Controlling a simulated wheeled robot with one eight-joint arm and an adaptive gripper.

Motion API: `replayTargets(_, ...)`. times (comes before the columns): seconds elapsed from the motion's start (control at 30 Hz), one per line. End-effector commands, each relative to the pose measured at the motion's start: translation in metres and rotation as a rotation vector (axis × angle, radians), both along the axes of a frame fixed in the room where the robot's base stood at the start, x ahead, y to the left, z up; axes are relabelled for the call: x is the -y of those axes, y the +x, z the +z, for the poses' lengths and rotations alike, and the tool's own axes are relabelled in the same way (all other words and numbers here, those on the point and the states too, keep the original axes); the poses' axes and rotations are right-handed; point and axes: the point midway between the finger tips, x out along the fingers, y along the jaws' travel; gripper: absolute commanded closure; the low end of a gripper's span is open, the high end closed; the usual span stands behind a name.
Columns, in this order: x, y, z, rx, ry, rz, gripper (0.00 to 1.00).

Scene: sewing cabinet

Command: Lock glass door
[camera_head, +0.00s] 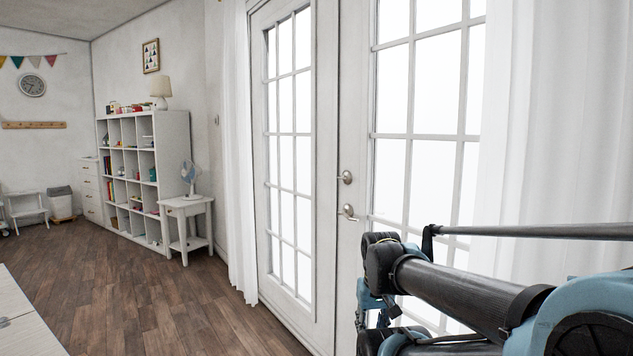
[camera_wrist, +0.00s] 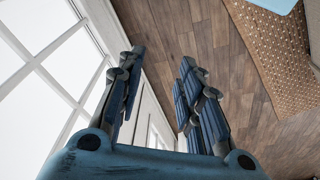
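The white glass door (camera_head: 350,240) has many panes and stands beside a second glazed panel (camera_head: 262,200). They look closed. A round metal lock piece (camera_head: 346,177) sits above a lever handle (camera_head: 348,212) at the door's left edge. My arm reaches in from the right in the head view, in front of the door's lower panes. My gripper shows in the wrist view (camera_wrist: 158,95) with its blue fingers spread apart and nothing between them. White frame and panes fill the left of that view; the lock and handle cannot be made out there.
White curtains (camera_head: 560,120) hang on both sides of the doors. A small side table (camera_head: 186,212) with a fan and a white cube shelf (camera_head: 128,160) stand at the left. A pale tabletop (camera_head: 25,325) is at the lower left. The wooden floor (camera_head: 150,300) between is clear. A patterned rug (camera_wrist: 262,50) lies on it.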

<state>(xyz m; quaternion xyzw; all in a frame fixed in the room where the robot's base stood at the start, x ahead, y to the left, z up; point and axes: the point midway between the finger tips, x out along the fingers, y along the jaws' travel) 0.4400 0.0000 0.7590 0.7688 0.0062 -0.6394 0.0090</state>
Motion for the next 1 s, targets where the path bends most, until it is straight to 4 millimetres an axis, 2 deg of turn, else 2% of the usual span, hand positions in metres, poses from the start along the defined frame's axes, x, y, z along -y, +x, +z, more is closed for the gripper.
replayTargets(0.3, 0.0, 0.0, 0.0, 0.0, 0.0, 0.0, 0.67)
replayTargets(0.33, 0.0, 0.0, 0.0, 0.0, 0.0, 0.0, 0.64)
replayTargets(0.4, 0.0, -0.004, 0.003, 0.006, -0.002, -0.001, 0.49)
replayTargets(0.43, 0.001, -0.007, 0.005, 0.01, -0.004, -0.003, 0.45)
replayTargets(0.53, 0.005, -0.002, 0.013, 0.008, -0.027, -0.018, 0.45)
replayTargets(0.77, 0.026, 0.039, 0.053, 0.009, -0.164, -0.119, 0.45)
replayTargets(1.0, 0.047, 0.102, 0.104, 0.066, -0.339, -0.259, 0.45)
